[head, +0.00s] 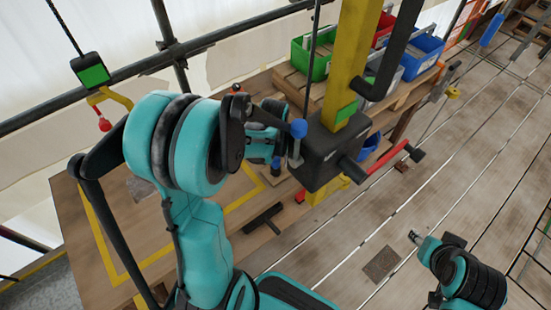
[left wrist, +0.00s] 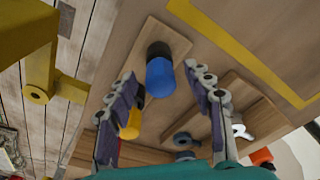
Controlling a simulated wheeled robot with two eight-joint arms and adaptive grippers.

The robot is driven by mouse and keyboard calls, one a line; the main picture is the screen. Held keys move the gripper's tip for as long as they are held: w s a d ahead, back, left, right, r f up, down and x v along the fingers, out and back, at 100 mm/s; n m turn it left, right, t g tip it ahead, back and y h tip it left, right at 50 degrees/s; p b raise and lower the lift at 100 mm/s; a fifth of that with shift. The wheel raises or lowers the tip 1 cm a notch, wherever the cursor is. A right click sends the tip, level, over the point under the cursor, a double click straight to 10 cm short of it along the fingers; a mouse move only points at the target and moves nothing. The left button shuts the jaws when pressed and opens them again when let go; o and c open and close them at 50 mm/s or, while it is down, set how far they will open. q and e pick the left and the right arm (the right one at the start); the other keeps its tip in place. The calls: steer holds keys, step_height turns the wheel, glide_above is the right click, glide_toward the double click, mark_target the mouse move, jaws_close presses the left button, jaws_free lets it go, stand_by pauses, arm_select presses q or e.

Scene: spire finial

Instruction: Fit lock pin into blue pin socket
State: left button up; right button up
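A blue cylinder with a black end (left wrist: 160,72) stands on a wooden strip in the left wrist view; I cannot tell whether it is the lock pin. My left gripper (left wrist: 164,105) is open, with its two purple-grey fingers apart. The cylinder appears between and beyond them, not clamped. In the head view my left gripper (head: 285,146) is beside the black block (head: 328,150) on the yellow post. A blue knob (head: 298,128) shows close to the block. I cannot make out the blue pin socket clearly. My right gripper (head: 416,238) is at lower right, apart from the bench.
The wooden bench (head: 85,215) has a yellow outline. Green (head: 312,62) and blue (head: 424,55) bins stand behind the post. A black T-shaped tool (head: 264,216) lies near the bench edge. A red bar (head: 385,168) juts out at right. The plank floor at right is mostly clear.

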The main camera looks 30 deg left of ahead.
arm_select(q)
step_height(320, 180, up, 12)
steer(key=s, duration=0.1)
steer(key=shift+s+d, duration=0.15)
steer(key=shift+d, duration=0.1)
stand_by(0.6)
